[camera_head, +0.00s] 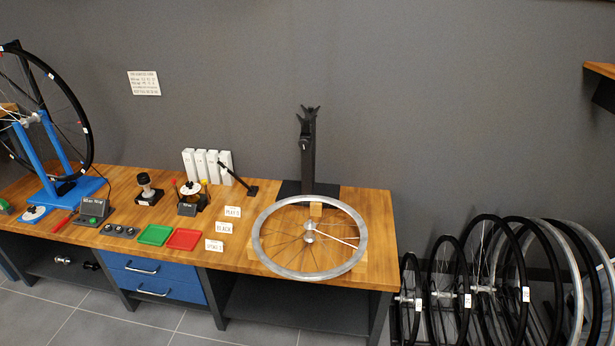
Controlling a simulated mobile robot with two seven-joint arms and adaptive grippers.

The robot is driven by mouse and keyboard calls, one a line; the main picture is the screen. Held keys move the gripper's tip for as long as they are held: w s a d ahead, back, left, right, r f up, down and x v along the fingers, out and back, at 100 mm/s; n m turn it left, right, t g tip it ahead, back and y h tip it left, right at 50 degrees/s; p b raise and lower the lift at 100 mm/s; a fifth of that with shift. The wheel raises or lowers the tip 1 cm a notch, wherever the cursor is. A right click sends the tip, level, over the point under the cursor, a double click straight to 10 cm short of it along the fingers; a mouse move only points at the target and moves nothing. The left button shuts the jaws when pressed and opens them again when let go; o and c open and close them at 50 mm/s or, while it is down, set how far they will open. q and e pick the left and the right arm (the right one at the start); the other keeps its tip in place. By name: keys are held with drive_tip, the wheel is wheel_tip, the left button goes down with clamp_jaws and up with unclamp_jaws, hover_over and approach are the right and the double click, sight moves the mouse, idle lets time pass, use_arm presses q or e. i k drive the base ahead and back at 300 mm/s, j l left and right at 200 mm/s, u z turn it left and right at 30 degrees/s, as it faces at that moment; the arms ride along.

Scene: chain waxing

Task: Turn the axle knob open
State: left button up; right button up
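No axle knob can be made out clearly. A black-tyred wheel (86,126) stands upright in a blue truing stand (58,150) at the far left, its left part cut off by the picture edge. Its hub (30,119) sits between the stand's blue arms; any knob there is too small to tell. A silver rim wheel (356,250) lies on the bench at the right, with its hub (309,236) facing up. Neither of my grippers is in view.
The wooden bench (375,215) carries a green tray (155,235), a red tray (184,239), label cards (224,228), small devices and white boxes (207,165). A dark post (307,150) stands behind the silver wheel. Several wheels (525,290) stand on the floor at right.

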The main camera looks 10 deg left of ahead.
sight(302, 144)
drive_tip(key=i+j, duration=0.2)
drive_tip(key=j, duration=0.15)
drive_tip(key=i+j+z, duration=0.1)
drive_tip(key=j, duration=0.25)
drive_tip(key=i+j+z, duration=0.1)
drive_tip(key=i+j, duration=0.4)
drive_tip(key=j, duration=0.3)
